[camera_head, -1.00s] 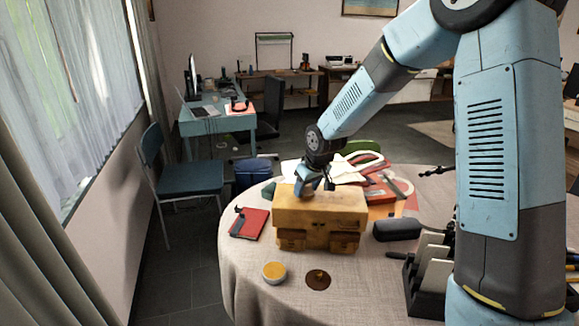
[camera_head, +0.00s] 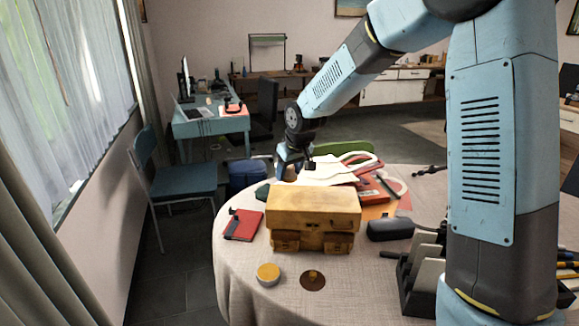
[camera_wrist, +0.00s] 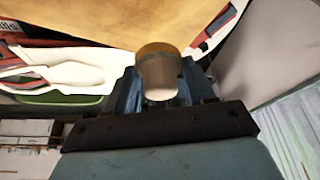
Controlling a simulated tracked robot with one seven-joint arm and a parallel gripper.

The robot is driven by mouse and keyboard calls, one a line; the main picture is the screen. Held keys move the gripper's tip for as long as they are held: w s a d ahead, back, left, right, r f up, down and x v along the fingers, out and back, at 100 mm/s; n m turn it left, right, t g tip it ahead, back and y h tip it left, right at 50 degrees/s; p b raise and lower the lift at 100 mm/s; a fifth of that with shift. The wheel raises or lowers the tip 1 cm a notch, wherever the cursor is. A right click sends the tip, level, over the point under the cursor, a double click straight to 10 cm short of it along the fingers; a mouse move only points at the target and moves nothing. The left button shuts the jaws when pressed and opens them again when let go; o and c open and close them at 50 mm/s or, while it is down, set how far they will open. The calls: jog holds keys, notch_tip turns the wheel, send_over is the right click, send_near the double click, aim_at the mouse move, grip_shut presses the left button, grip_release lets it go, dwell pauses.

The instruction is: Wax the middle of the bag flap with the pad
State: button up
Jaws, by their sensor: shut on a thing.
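The tan leather bag (camera_head: 313,210) stands upright on the round table, with two small front pockets below its flap. It also shows in the wrist view (camera_wrist: 130,20) as a broad tan surface along the top. My gripper (camera_head: 289,172) is at the back left edge of the bag in the head view. In the wrist view my gripper (camera_wrist: 158,95) is shut on the pad (camera_wrist: 158,70), a short round piece with a brown end and a pale end. The pad's brown end is close to the bag; I cannot tell whether they touch. The head view does not show the pad clearly.
An open tin of orange wax (camera_head: 268,273) and a dark brown disc (camera_head: 312,280) lie in front of the bag. A red notebook (camera_head: 243,224) is at left. A black brush (camera_head: 391,229) and a dark rack (camera_head: 420,275) are at right. Papers and tools lie behind.

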jog(key=shift+r, duration=0.9)
jog(key=shift+s+a, duration=0.1)
jog(key=shift+a, duration=0.05)
